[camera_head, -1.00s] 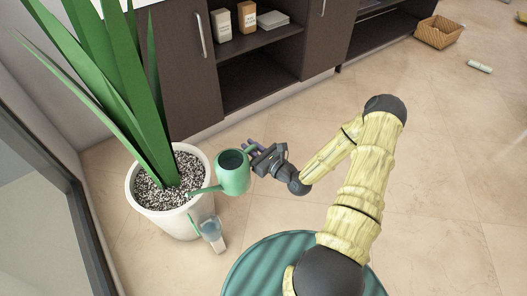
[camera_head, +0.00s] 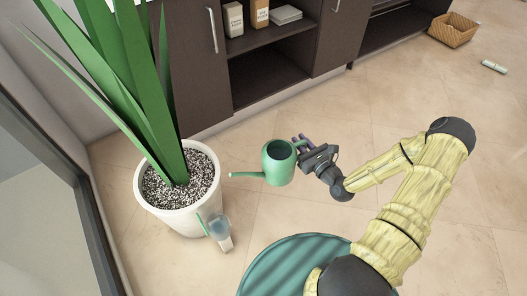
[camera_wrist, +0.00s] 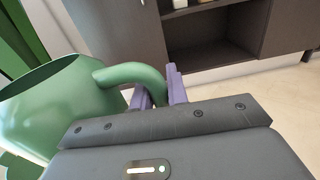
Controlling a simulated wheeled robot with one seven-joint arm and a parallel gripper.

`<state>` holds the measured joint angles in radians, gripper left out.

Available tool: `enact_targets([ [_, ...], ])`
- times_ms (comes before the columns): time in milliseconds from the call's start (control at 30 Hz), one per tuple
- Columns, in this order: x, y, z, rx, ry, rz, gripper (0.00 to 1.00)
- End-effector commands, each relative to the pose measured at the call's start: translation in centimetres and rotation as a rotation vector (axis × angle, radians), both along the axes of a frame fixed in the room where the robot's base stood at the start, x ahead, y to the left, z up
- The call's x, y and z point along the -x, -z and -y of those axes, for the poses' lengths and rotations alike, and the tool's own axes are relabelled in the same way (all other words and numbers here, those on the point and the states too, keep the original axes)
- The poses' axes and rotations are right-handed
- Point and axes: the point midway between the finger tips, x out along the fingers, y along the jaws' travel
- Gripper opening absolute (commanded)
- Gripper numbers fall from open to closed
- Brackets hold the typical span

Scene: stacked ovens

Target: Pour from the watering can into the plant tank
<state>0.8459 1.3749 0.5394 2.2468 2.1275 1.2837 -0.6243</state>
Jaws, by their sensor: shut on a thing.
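The green watering can (camera_head: 277,168) is held in the air to the right of the plant tank, and it fills the left of the wrist view (camera_wrist: 58,105). My gripper (camera_head: 300,142) is shut on its handle; the purple fingers (camera_wrist: 160,92) sit around the handle in the wrist view. The can is roughly upright, with its spout (camera_head: 245,175) pointing left, nearly level. The spout tip is a little right of the tank rim and apart from it. The plant tank is a white round pot (camera_head: 187,222) with speckled gravel (camera_head: 190,182) and tall green leaves. No water is visible.
Dark cabinets (camera_head: 190,75) with open shelves line the back. A wicker basket (camera_head: 452,30) is far right.

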Motion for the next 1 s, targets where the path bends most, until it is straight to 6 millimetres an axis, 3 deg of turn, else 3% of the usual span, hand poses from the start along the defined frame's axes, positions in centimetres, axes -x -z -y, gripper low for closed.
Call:
enact_targets([
  [267,0.0,-0.1,-0.1,-0.004,-0.002,0.003,0.00],
  [467,-0.9,1.4,-0.6,-0.002,-0.028,0.004,0.00],
  [1000,-7.7,12.7,-6.7,-0.007,-0.304,0.002,0.00],
])
